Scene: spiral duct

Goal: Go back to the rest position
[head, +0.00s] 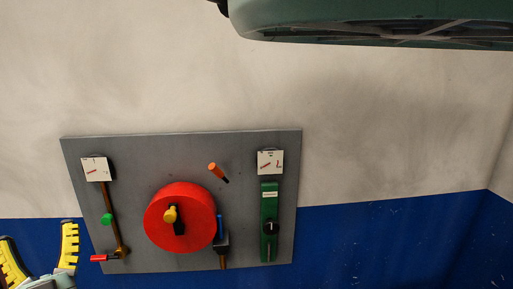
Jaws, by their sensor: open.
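My gripper (42,256) shows at the lower left corner of the head view, with yellow ribbed fingers spread apart and nothing between them. Its body is cut off by the bottom edge. It is left of and below the grey panel (130,155) and appears apart from the red-handled lever (100,258) near the panel's lower left. Whether it is touching the wall cannot be told.
The panel carries a large red wheel (155,215), a green slider unit (269,205), two white gauges, an orange-tipped stick (215,169) and a blue-handled part (220,228). A dark green overhead body (380,22) hangs at upper right. The wall (400,130) is clear right of the panel.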

